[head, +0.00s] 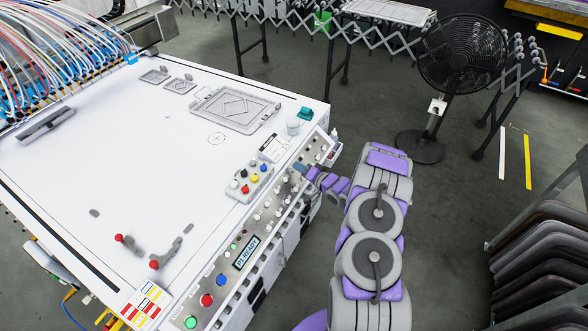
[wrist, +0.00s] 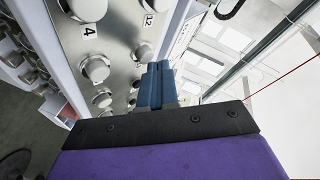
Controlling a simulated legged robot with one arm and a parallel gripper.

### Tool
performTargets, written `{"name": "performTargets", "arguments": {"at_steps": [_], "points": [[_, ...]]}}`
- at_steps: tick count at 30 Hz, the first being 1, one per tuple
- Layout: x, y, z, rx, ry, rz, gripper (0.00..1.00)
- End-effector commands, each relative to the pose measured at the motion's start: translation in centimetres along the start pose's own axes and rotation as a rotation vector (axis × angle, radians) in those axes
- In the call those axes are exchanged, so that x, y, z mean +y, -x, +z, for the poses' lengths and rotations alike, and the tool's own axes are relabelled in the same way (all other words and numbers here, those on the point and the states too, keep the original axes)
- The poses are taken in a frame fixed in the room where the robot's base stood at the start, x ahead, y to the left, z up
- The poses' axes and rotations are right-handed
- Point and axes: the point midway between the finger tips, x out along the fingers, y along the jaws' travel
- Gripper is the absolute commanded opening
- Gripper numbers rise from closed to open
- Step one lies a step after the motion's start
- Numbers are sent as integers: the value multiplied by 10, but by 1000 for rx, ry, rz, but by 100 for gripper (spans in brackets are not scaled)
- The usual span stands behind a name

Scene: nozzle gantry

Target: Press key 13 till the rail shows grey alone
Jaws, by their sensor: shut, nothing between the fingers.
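The control panel (head: 262,222) runs along the table's front edge, with rows of round pale knobs or keys and a display (head: 246,253) that seems to read "P1 READY". My gripper (head: 302,169) is at the panel's far part. In the wrist view my gripper (wrist: 158,68) has its blue fingers shut together and empty, pointing at the metal panel (wrist: 118,50). A round key (wrist: 144,52) under the label 12 is just left of the fingertips; another key (wrist: 96,69) is by the label 4. I see no label 13; the fingers cover part of the panel. I cannot tell whether they touch a key.
A small box (head: 248,183) with coloured knobs, a white cup (head: 293,126) and a grey frame (head: 235,108) are on the white table (head: 130,160). A fan (head: 461,60) stands behind my arm. Open floor lies right of my arm; a rack (head: 545,255) stands beyond.

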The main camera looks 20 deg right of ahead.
Motion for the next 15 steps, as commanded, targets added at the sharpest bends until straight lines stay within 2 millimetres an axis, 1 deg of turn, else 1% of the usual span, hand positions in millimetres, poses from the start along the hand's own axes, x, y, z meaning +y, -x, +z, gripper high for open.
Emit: {"name": "performTargets", "arguments": {"at_steps": [15], "points": [[3, -4, 3, 0, 0, 0, 0]]}}
